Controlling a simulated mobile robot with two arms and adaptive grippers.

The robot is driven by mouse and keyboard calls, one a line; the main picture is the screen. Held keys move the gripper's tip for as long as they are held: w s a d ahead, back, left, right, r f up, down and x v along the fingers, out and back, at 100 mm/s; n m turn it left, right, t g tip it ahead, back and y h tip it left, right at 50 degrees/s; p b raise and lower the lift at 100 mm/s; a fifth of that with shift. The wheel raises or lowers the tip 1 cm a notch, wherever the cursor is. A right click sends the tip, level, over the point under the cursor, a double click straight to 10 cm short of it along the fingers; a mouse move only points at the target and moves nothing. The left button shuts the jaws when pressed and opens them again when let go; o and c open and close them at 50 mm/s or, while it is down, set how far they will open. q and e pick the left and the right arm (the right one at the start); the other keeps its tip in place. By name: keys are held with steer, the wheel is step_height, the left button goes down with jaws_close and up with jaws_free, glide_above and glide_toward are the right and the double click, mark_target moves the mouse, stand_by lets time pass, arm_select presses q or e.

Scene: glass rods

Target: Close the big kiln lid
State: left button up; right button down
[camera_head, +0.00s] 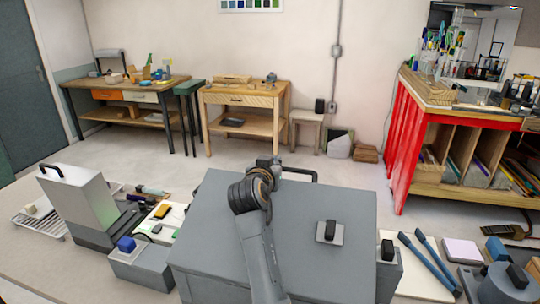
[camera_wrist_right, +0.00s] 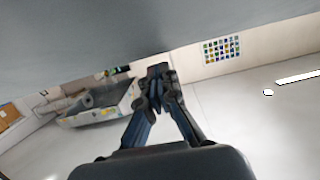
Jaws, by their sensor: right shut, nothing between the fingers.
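The big kiln (camera_head: 225,285) is a grey box at the front centre in the head view. Its broad grey lid (camera_head: 225,215) spans the middle, with a dark bar handle (camera_head: 305,173) at the far edge. I cannot tell for sure at what angle the lid stands. My right arm reaches across the lid, and its gripper (camera_head: 273,163) is near the far edge, beside the handle. Contact cannot be made out. In the right wrist view the gripper (camera_wrist_right: 158,76) is shut with nothing between its fingers, and a plain grey surface fills the top. My left gripper is out of view.
Blue-handled tools (camera_head: 428,265) lie at the right. Workbenches stand behind, across open floor.

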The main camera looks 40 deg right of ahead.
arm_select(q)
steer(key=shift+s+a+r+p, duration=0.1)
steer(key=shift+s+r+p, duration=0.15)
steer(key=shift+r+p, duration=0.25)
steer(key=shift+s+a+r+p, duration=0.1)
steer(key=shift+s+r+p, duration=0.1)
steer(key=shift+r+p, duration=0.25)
arm_select(e)
steer(key=w+d+f+g+y, duration=0.1)
steer(key=f+y, duration=0.1)
steer(key=f, duration=0.4)
steer(key=w+d+f+g+y, duration=0.1)
steer(key=w+d+f+g, duration=0.1)
steer(key=f, duration=0.4)
steer(key=shift+d+y, duration=0.3)
steer(key=shift+y, duration=0.1)
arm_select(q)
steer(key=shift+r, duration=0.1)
arm_select(e)
steer(key=shift+r, duration=0.1)
